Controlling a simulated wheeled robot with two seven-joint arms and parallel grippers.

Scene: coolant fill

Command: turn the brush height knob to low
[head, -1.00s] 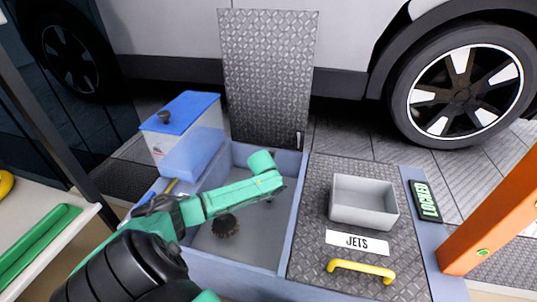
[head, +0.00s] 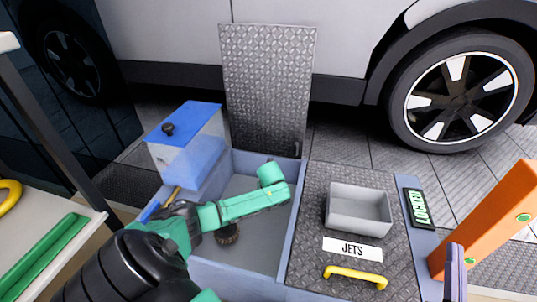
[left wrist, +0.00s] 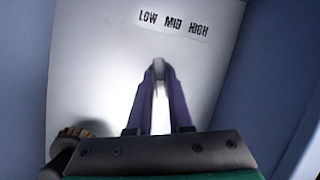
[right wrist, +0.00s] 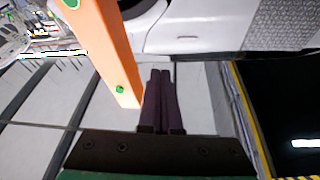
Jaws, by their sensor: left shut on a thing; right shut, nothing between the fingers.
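The label LOW MID HIGH (left wrist: 173,22) is on the pale panel inside the blue-grey bay (head: 262,262) in the left wrist view. My left gripper (left wrist: 158,68) is shut just below the label, on what seems to be the brush height knob. The fingers hide most of the knob, so I cannot tell which setting it points to. In the head view my left arm reaches over the open bay, and its fingers do not show. My right gripper (right wrist: 160,75) is shut and empty beside an orange post; it also shows at the lower right of the head view (head: 455,262).
A round dark brush (head: 228,234) sits in the bay. A blue-lidded clear tank (head: 187,145) stands at the bay's left. A JETS panel with a grey tray (head: 360,210) and yellow handle (head: 356,275) is on the right, near the orange post (head: 490,220). An upright tread-plate lid (head: 268,90) stands behind.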

